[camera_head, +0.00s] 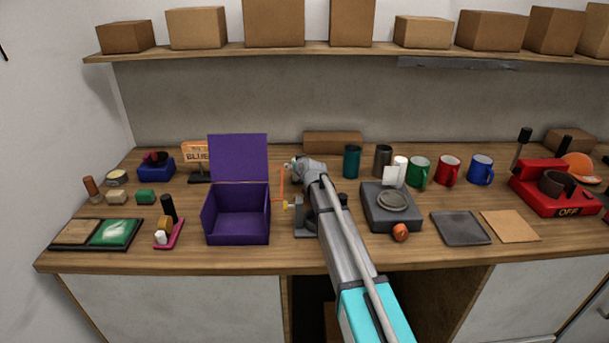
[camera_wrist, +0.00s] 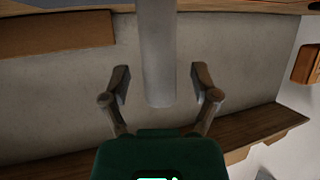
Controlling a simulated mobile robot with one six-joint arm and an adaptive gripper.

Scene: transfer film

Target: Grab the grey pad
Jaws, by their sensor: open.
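The grey pad (camera_head: 460,228) is a flat, dark grey square lying near the front edge of the counter, right of centre in the head view. In the head view my arm reaches over the counter left of the pad, and the fingers are not clear there. The pad does not show in the wrist view.
Left of the pad are a dark grey scale-like box (camera_head: 374,216) with a round plate and a small orange-brown ball (camera_head: 401,232). Mugs (camera_head: 449,170) stand behind. A red machine (camera_head: 545,200) is to the right. An open purple box (camera_head: 237,228) stands left of my arm.

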